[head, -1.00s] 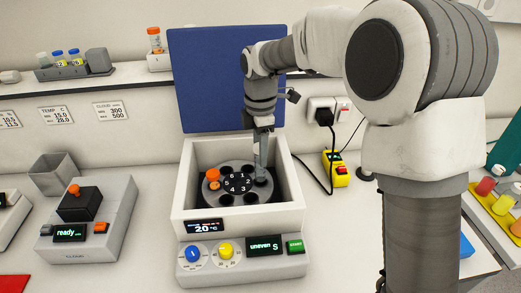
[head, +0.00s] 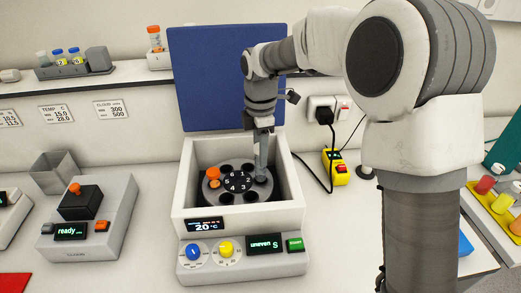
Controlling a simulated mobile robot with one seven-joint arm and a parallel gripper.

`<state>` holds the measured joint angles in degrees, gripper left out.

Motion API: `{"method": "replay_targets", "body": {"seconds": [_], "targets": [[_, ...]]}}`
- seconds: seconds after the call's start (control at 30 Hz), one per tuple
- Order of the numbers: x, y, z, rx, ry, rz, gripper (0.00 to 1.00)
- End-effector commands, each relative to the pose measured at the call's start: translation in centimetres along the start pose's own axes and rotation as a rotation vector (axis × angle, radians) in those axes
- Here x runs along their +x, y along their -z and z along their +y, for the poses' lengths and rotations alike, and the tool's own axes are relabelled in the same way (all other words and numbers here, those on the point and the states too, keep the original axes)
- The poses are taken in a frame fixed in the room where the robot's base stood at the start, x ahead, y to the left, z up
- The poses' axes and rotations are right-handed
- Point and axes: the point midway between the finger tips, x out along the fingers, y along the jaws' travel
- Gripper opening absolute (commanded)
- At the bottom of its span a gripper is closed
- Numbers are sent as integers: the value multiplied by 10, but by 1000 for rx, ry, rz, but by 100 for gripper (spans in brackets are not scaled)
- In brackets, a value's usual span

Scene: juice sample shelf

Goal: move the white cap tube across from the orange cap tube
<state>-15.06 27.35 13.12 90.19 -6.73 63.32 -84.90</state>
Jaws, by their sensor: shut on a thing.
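The orange cap tube (head: 214,176) stands in a hole on the left side of the dark numbered rotor (head: 238,198), inside the open white centrifuge (head: 185,200). My gripper (head: 262,176) points down at the rotor's right side, roughly across from the orange cap. It is shut on what looks like the white cap tube, down at a hole there. The fingers cover the cap, so how deep the tube sits cannot be told. Other rotor holes at the back and front look empty.
The blue lid (head: 215,80) stands open behind the rotor. The centrifuge display (head: 265,245) reads "uneven". A cloud meter (head: 88,225) stands at left, and a shelf rack (head: 75,68) holds several tubes. A yellow switch box (head: 336,168) is at right.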

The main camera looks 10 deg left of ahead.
Motion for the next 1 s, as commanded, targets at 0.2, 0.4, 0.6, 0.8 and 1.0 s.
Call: {"method": "replay_targets", "body": {"seconds": [0.2, 0.4, 0.6, 0.8, 1.0], "targets": [[6, 0, 0, 0, 0, 0, 0], [10, 0, 0, 0, 0, 0, 0], [14, 0, 0, 0, 0, 0, 0], [19, 0, 0, 0, 1, 0, 0], [23, 0, 0, 0, 1, 0, 0]]}}
